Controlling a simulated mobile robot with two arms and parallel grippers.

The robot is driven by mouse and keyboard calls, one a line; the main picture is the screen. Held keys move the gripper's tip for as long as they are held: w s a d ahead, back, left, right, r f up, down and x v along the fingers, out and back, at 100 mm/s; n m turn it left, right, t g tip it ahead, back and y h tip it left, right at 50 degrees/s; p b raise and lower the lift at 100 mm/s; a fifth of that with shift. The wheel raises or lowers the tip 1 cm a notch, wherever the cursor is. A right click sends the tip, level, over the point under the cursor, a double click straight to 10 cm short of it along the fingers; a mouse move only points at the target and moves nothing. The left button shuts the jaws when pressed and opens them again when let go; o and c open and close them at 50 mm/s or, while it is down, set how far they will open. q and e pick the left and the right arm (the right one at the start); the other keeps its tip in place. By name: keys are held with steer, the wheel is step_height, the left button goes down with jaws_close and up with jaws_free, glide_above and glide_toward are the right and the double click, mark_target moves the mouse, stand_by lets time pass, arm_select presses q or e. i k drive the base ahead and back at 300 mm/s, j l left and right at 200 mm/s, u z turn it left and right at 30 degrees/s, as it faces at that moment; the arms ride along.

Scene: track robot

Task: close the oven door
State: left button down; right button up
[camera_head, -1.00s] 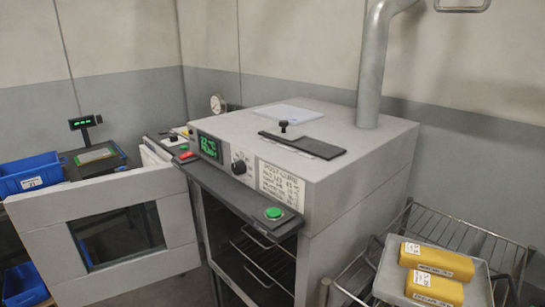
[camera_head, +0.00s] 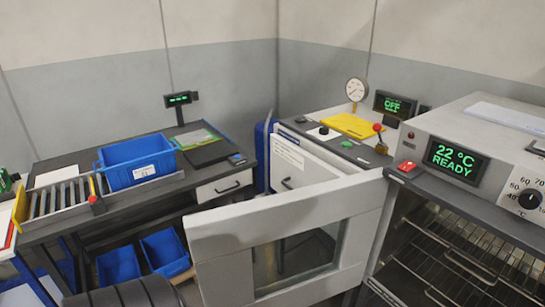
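The oven (camera_head: 440,160) stands at the right, with a green display (camera_head: 456,160) reading 22 °C READY and a knob beside it. Its door (camera_head: 225,245) is grey with a dark window and stands open, swung out to the left from the oven's left side. Wire racks (camera_head: 470,255) show inside the open oven. A red button (camera_head: 407,168) sits on the ledge at the oven's front left. Neither of my grippers shows in this view.
A bench at the left carries a roller track (camera_head: 60,197) and a blue bin (camera_head: 138,162). Two blue bins (camera_head: 165,252) sit low beneath it. Behind the door stands a unit with a yellow lid (camera_head: 352,125), a gauge (camera_head: 356,89) and a display reading OFF (camera_head: 394,104).

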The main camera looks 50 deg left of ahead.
mark_target(220, 240)
steer(key=j+z, duration=0.15)
steer(key=j, duration=0.25)
steer(key=k+j+z, duration=0.15)
steer(key=j, duration=0.25)
steer(key=j+z, duration=0.1)
steer(key=j, duration=0.3)
steer(key=k+j+z, duration=0.15)
steer(key=j, duration=0.2)
steer(key=k+j+z, duration=0.15)
steer(key=j, duration=0.2)
steer(key=k+j+z, duration=0.15)
steer(key=j, duration=0.25)
steer(key=k+j+z, duration=0.1)
steer(key=j, duration=0.2)
